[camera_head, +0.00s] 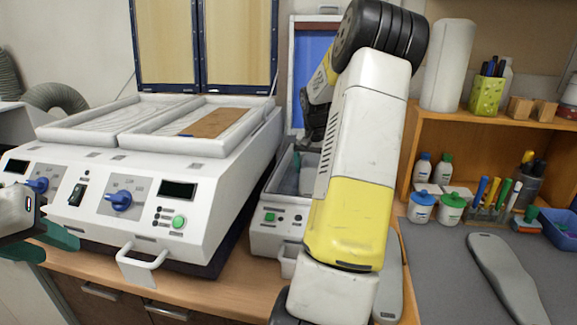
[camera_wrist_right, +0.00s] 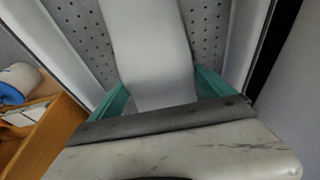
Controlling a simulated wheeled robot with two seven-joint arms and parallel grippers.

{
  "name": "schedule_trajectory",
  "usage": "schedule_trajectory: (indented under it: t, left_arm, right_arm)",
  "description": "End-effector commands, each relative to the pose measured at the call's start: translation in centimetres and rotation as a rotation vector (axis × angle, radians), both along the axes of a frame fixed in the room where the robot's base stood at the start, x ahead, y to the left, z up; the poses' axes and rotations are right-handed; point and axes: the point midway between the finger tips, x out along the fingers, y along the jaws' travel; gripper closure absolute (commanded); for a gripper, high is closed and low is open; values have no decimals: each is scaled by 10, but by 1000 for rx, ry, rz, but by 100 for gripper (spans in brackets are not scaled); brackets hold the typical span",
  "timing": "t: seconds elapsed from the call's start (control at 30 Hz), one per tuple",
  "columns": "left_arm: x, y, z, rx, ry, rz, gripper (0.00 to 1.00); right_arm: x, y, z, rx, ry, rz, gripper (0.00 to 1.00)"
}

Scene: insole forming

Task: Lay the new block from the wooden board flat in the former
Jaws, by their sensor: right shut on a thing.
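My right gripper (camera_wrist_right: 155,95) is shut on a pale grey block (camera_wrist_right: 150,45), its teal fingers on either side. In the wrist view the block lies over the perforated metal floor (camera_wrist_right: 90,28) of an open basin; whether it touches the floor is unclear. In the head view my right arm reaches into the small white former (camera_head: 272,236) with a raised blue-panelled lid (camera_head: 311,62); the block and most of the gripper are hidden there. My left gripper (camera_head: 48,247) is at the left edge, its teal fingers apart and empty.
A large white machine (camera_head: 150,215) with two trays and an open lid stands left; a brown sheet (camera_head: 211,122) lies in its right tray. Grey insole-shaped pieces (camera_head: 505,275) lie at right, one partly behind my arm (camera_head: 389,285). A wooden shelf (camera_head: 480,125) holds bottles and tools.

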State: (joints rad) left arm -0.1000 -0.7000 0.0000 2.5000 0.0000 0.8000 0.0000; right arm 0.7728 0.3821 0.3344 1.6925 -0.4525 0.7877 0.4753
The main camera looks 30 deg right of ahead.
Motion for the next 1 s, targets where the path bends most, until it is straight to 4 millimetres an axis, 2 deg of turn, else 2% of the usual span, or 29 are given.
schedule_trajectory:
  t: [0.47, 0.5, 0.53, 0.8, 0.87, 1.0]
  left_arm:
    - [0, 0, 0, 0, 0, 0, 64]
    - [0, 0, 0, 0, 0, 0, 64]
    - [0, 0, 0, 0, 0, 0, 64]
    - [0, 0, 0, 0, 0, 0, 64]
    - [0, 0, 0, 0, 0, 0, 64]
    - [0, 0, 0, 0, 0, 0, 64]
  right_arm:
    - [0, 0, -2, -1, -2, 0, 75]
    - [0, 0, -2, -1, -2, 0, 4]
    - [0, 0, -2, -1, -2, 0, 0]
    - [-1, 0, -1, 0, 1, 0, 0]
    - [-1, 1, 3, -1, 1, 0, 0]
    - [-5, 4, 24, -2, -2, 0, 0]
